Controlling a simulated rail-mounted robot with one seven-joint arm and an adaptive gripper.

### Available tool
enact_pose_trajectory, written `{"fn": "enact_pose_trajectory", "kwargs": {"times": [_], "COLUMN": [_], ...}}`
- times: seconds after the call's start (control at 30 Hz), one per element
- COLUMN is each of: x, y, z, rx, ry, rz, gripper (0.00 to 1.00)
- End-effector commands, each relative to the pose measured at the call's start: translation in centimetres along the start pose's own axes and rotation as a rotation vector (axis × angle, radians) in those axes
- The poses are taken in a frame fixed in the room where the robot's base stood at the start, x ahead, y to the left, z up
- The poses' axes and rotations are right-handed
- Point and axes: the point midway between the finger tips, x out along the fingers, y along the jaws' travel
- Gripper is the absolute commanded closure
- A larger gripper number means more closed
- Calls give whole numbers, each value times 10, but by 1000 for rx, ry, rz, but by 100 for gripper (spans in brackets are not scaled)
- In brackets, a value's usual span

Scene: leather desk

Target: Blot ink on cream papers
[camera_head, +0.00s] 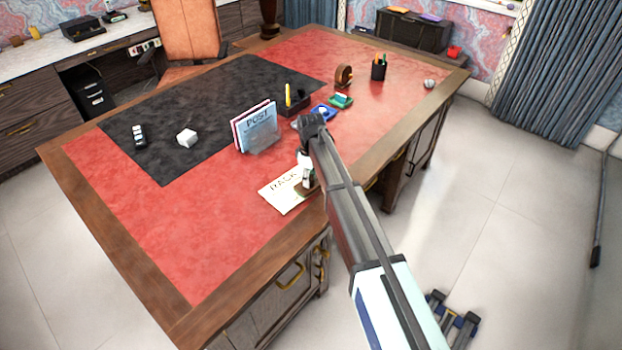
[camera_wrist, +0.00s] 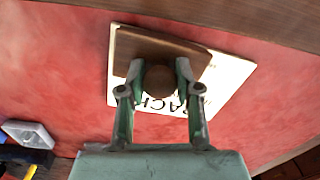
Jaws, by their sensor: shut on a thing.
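A cream paper (camera_head: 284,194) with dark lettering, partly readable as "RACK", lies on the red desk top near its front edge. In the wrist view the same paper (camera_wrist: 233,88) lies under a brown wooden blotter (camera_wrist: 191,50) with a round knob. My gripper (camera_wrist: 158,80) is shut on the blotter's knob. The blotter is over the paper; whether it touches it I cannot tell. Any ink on the paper is hidden or too small to tell.
A letter holder (camera_head: 257,130) marked "POST" stands left of my arm. The front-left red surface is clear.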

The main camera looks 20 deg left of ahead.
Motion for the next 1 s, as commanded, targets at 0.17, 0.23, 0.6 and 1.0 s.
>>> {"fn": "enact_pose_trajectory", "kwargs": {"times": [0.17,0.23,0.6,1.0], "x": [2,3,-1,-4], "y": [-3,-5,-14,-4], "z": [0,0,-3,-2], "rx": [0,-1,-1,2], "ry": [-11,-19,-70,-35], "rz": [30,52,208,102], "gripper": [95,95,95,95]}}
